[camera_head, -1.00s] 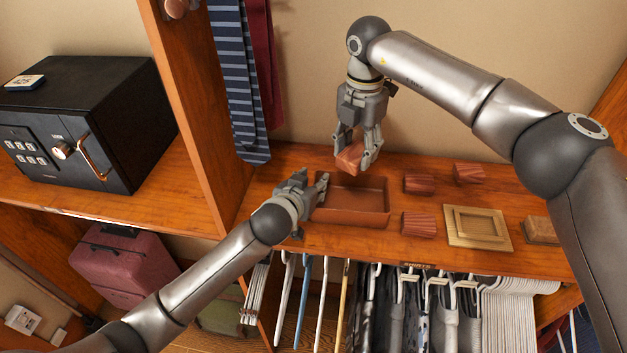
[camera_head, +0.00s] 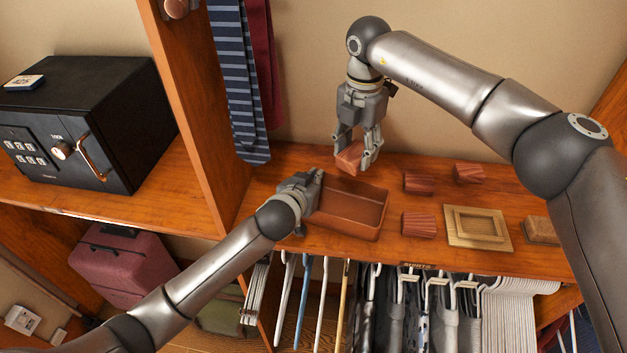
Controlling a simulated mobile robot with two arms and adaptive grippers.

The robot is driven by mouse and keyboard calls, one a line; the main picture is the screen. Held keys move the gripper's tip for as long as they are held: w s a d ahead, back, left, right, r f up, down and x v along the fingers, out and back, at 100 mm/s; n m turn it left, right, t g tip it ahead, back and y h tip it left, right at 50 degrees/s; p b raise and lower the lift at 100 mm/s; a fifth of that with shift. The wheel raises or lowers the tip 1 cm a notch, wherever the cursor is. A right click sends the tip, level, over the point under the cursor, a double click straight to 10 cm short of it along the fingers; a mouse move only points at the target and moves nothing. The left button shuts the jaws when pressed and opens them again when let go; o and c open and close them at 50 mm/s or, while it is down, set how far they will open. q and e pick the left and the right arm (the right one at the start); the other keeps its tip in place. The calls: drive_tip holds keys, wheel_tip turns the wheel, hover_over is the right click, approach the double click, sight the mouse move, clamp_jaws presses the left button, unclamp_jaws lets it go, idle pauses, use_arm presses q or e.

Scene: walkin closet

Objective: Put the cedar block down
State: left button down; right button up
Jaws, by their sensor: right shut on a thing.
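My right gripper (camera_head: 357,155) points down and is shut on a reddish cedar block (camera_head: 348,157). It holds the block above the shelf, near the back edge of the brown tray in the view. The tray (camera_head: 352,228) looks empty and sits slightly askew. My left gripper (camera_head: 316,183) is at the tray's left end, against or very close to its rim. Its fingers are small and partly hidden, so I cannot tell their opening. Three more cedar blocks lie on the shelf right of the tray: one front (camera_head: 419,224), one behind it (camera_head: 418,184), one back right (camera_head: 469,173).
The wooden shelf (camera_head: 330,256) has a square wooden frame (camera_head: 478,227) and a brush-like block (camera_head: 541,230) at right. Clothes hang below its front edge. A wooden upright (camera_head: 203,120) and ties (camera_head: 236,90) stand left. A black safe (camera_head: 90,120) is farther left.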

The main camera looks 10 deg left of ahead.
sight(357, 214)
drive_tip(key=s+f+n, duration=0.1)
drive_tip(key=f, duration=0.3)
drive_tip(key=s+d+f+n, duration=0.1)
drive_tip(key=f, duration=0.4)
drive_tip(key=s+d+f+n, duration=0.1)
drive_tip(key=f, duration=0.4)
drive_tip(key=shift+n, duration=0.3)
drive_tip(key=o, duration=1)
drive_tip(key=shift+f, duration=0.1)
wheel_tip(357, 214, up, 12)
